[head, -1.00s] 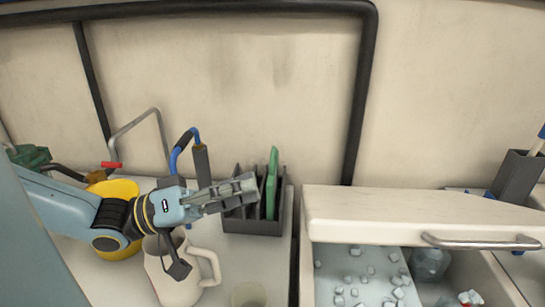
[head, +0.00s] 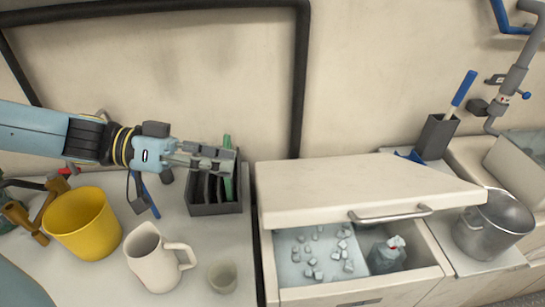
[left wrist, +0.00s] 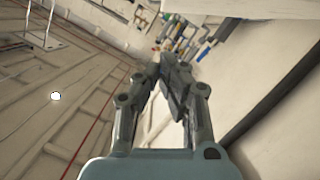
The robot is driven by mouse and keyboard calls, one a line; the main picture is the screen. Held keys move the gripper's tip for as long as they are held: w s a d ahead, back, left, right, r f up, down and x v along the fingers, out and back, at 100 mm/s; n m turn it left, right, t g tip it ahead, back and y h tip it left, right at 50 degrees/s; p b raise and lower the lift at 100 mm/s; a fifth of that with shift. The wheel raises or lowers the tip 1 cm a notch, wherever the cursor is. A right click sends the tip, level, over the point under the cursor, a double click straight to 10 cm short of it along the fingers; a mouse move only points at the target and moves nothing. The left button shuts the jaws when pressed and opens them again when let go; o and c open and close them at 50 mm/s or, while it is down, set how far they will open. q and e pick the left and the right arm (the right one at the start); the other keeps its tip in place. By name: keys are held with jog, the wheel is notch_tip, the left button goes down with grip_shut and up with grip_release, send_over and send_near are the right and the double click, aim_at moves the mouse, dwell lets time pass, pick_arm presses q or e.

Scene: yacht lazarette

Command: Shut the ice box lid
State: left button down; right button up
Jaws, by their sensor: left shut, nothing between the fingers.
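The ice box (head: 350,295) stands at the lower middle right of the head view. Its cream lid (head: 350,183) is partly open and tilted, with its front edge raised above the box. A metal bar handle (head: 390,214) runs along the lid's front edge. Ice cubes (head: 318,252) and a bag (head: 387,254) show in the gap below. My left gripper (head: 232,160) is shut and empty, in the air above the dark rack, left of the lid and apart from it. Its closed fingers (left wrist: 172,75) also show in the left wrist view. My right gripper is not in view.
A dark rack (head: 215,208), cream jug (head: 155,262), small cup (head: 222,277) and yellow bucket (head: 82,224) stand left of the ice box. A metal pot (head: 493,225) and a grey holder (head: 436,138) stand on the right.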

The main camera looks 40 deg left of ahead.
pick_arm(q)
jog(key=b, duration=0.7)
send_over(273, 209)
jog(key=w+a, duration=0.1)
jog(key=w, duration=0.1)
jog(key=shift+s+a+f, duration=0.1)
jog(key=shift+s+f, duration=0.05)
jog(key=shift+f, duration=0.5)
jog(key=shift+s+a+f, duration=0.1)
jog(key=shift+f, duration=0.5)
jog(key=shift+s+d+f, duration=0.2)
jog(key=shift+f, duration=0.25)
jog(key=shift+s+d+f, duration=0.2)
jog(key=shift+f, duration=0.25)
jog(key=shift+s+d+f+b, duration=0.3)
jog(key=shift+f+b, duration=0.05)
jog(key=shift+f, duration=0.25)
